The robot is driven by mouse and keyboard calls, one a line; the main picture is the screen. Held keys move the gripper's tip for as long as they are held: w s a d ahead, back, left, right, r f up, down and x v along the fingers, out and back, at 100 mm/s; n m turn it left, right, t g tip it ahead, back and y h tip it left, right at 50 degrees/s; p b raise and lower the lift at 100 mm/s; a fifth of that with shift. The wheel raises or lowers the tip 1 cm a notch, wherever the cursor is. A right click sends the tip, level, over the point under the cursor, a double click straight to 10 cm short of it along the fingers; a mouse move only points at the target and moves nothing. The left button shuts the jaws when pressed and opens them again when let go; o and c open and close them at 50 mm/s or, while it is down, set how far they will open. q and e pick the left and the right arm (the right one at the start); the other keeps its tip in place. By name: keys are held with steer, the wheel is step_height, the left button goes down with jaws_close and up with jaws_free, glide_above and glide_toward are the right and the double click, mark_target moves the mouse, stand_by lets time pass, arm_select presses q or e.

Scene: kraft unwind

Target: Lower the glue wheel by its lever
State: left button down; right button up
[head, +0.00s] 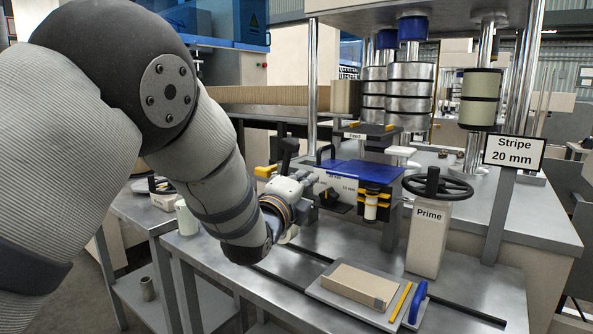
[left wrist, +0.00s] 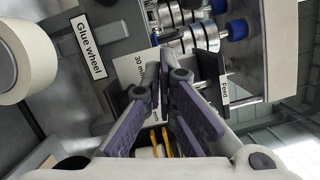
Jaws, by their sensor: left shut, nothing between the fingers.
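My left arm comes in from the left in the head view. Its gripper (head: 312,180) is at the scale plate (head: 345,184) left of the blue-topped block. In the left wrist view the purple-padded fingers (left wrist: 165,72) are shut and empty, with their tips in front of the plate marked 30 mm (left wrist: 138,80). The "Glue wheel" label (left wrist: 88,47) is beside the fingers there. A black upright lever (head: 288,150) shows behind my gripper; I cannot tell whether they touch. The glue wheel itself is not clearly seen. My right gripper is not in view.
A Prime post with a black handwheel (head: 437,184) stands right of the block. A tray (head: 340,302) with a cardboard piece, a yellow stick and a blue-handled tool lies in front. Metal rollers (head: 410,90) stand behind. A pale roll (left wrist: 25,60) is at the left of the wrist view.

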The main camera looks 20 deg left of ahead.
mark_target(316, 173)
arm_select(q)
steer(key=w, duration=0.2)
steer(key=w+f, duration=0.1)
steer(key=w, duration=0.1)
steer(key=shift+d+b, duration=0.2)
steer(key=shift+b, duration=0.15)
steer(key=shift+w+a+r, duration=0.2)
steer(key=shift+a+r, duration=0.1)
steer(key=shift+a, duration=0.3)
steer(key=shift+w+a+r, duration=0.15)
steer(key=shift+a+r, duration=0.2)
steer(key=shift+a, duration=0.25)
steer(key=shift+w+a+r, duration=0.2)
steer(key=shift+a+r, duration=0.1)
steer(key=shift+a, duration=0.3)
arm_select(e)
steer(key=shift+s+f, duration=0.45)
